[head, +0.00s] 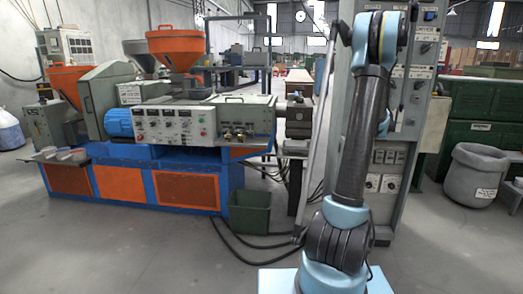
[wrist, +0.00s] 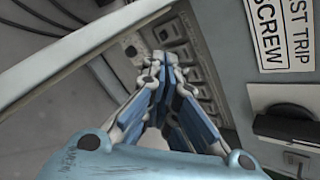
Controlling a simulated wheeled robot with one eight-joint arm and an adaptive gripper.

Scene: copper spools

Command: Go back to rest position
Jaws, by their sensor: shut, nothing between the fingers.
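My gripper (wrist: 162,75) shows in the wrist view with its blue-padded fingers brought together at the tips and nothing between them. It is in front of a grey control cabinet (wrist: 225,60) with a row of switches and a label reading "SCREW". How far the fingertips are from the cabinet I cannot tell. In the head view my arm stands nearly upright at the right of centre, in front of the cabinet (head: 412,100). The gripper itself is not visible in the head view.
An extruder machine (head: 190,125) with orange hoppers and a blue-orange base stands at the left. A green bin (head: 250,212) and dark cables (head: 245,240) lie near its foot. A grey waste bin (head: 474,175) stands at the right. The grey floor (head: 130,250) at front left is clear.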

